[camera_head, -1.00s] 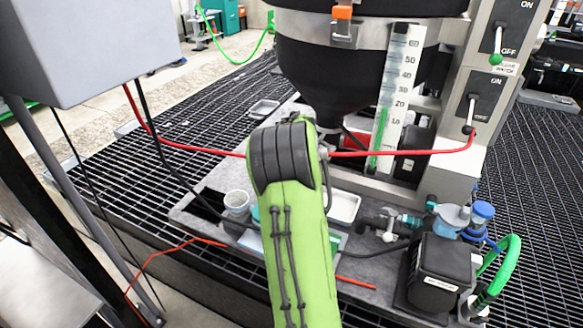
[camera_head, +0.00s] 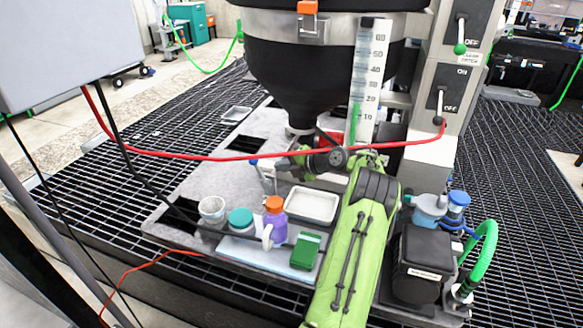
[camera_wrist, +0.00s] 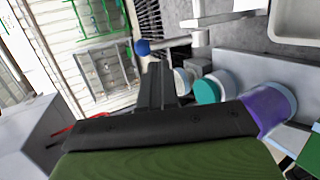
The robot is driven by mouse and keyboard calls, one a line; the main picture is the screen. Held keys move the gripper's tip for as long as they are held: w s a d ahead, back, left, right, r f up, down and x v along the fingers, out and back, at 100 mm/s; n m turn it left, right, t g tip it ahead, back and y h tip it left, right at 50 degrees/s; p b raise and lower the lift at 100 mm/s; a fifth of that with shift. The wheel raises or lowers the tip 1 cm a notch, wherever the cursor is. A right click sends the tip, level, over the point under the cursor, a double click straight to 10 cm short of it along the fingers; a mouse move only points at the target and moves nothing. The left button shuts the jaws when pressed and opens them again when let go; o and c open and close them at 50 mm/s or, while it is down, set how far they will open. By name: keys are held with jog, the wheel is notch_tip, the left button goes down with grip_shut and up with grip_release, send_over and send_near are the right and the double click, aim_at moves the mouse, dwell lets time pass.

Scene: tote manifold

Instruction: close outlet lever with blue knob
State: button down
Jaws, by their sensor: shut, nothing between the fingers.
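The outlet lever is a pale bar (camera_wrist: 178,43) ending in a blue knob (camera_wrist: 142,47), just beyond my fingertips in the wrist view. In the head view the blue knob (camera_head: 253,163) is a small spot below the black hopper, left of my wrist. My gripper (camera_wrist: 158,70) is shut and empty, with its dark fingers together, pointing toward the lever near the knob. A small gap seems to lie between them; contact cannot be told. In the head view my fingers are hard to make out against the outlet parts.
A white cup (camera_head: 211,208), a teal-capped jar (camera_head: 240,220), a purple bottle (camera_head: 274,216) with orange cap, a green box (camera_head: 305,250) and a white tray (camera_head: 312,204) stand in front. A red hose (camera_head: 215,157) crosses the scene. A black pump box (camera_head: 421,262) stands right.

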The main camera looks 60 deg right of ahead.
aim_at(259, 168)
jog(key=b+x, duration=0.1)
jog(key=x, duration=0.6)
jog(key=shift+w, duration=0.15)
